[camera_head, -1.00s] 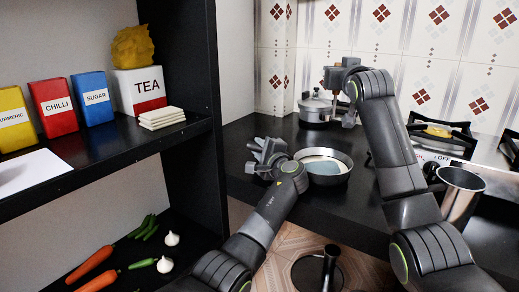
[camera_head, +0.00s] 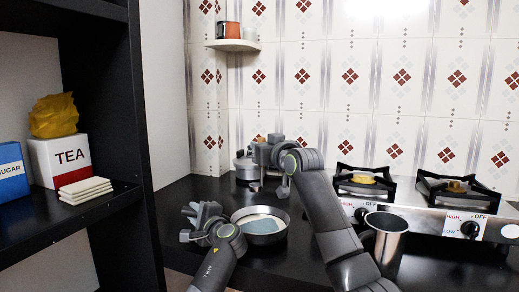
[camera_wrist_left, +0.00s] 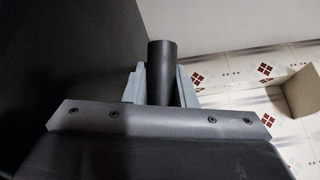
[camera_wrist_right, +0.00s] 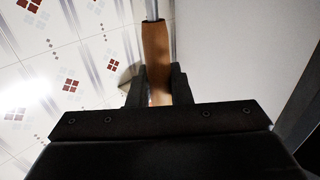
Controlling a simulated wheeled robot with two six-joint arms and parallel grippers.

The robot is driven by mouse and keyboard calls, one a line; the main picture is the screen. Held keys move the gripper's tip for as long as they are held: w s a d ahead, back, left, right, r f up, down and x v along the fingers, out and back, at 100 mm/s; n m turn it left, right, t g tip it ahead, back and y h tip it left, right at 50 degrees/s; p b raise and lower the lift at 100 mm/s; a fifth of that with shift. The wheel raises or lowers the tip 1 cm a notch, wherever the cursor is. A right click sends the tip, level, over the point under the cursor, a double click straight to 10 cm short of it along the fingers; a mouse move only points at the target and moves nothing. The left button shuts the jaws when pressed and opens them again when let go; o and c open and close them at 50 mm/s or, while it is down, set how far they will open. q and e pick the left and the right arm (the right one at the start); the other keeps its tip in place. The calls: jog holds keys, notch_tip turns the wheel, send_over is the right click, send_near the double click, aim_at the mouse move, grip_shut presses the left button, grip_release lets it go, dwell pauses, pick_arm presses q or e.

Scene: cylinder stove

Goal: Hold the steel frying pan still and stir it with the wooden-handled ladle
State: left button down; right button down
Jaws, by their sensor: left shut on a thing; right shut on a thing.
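The steel frying pan (camera_head: 284,226) sits on the black counter, with a grey-blue surface inside it. My left gripper (camera_head: 194,214) is at the pan's left side, shut on its dark round handle (camera_wrist_left: 161,70). My right gripper (camera_head: 262,156) is above and behind the pan in the head view. In the right wrist view it is shut on the ladle's wooden handle (camera_wrist_right: 155,50), with a metal shaft beyond it. The ladle's bowl is not clearly seen, and I cannot tell whether it touches the pan.
A lidded steel pot (camera_head: 243,168) stands behind the pan, partly hidden by my right gripper. A steel cup (camera_head: 392,243) stands to the right, beside my right arm. Stove burners (camera_head: 364,181) are at the back right. A black shelf (camera_head: 100,222) rises at the left.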

aim_at(259, 190)
notch_tip(259, 190, down, 2)
jog(key=n+y, duration=0.1)
jog(key=n+g+y, duration=0.1)
jog(key=shift+a+f+g+y, duration=0.15)
jog(key=shift+f+g+y, duration=0.05)
jog(key=shift+g+y, duration=0.1)
jog(key=shift+s+d+f+n+g+y, duration=0.15)
jog(key=shift+f+n+g+y, duration=0.15)
jog(key=shift+n+g+y, duration=0.2)
jog(key=shift+s+d+f+n+g+y, duration=0.1)
jog(key=shift+f+n+g+y, duration=0.15)
jog(key=shift+n+g+y, duration=0.25)
jog(key=shift+s+a+f+n, duration=0.15)
jog(key=shift+s+f+n, duration=0.1)
jog(key=shift+f, duration=0.25)
jog(key=shift+s+a+f+n, duration=0.15)
jog(key=shift+s+f, duration=0.05)
jog(key=shift+f, duration=0.35)
jog(key=shift+s+a+f+n, duration=0.15)
jog(key=shift+s+f+n, duration=0.1)
jog(key=shift+f, duration=3.35)
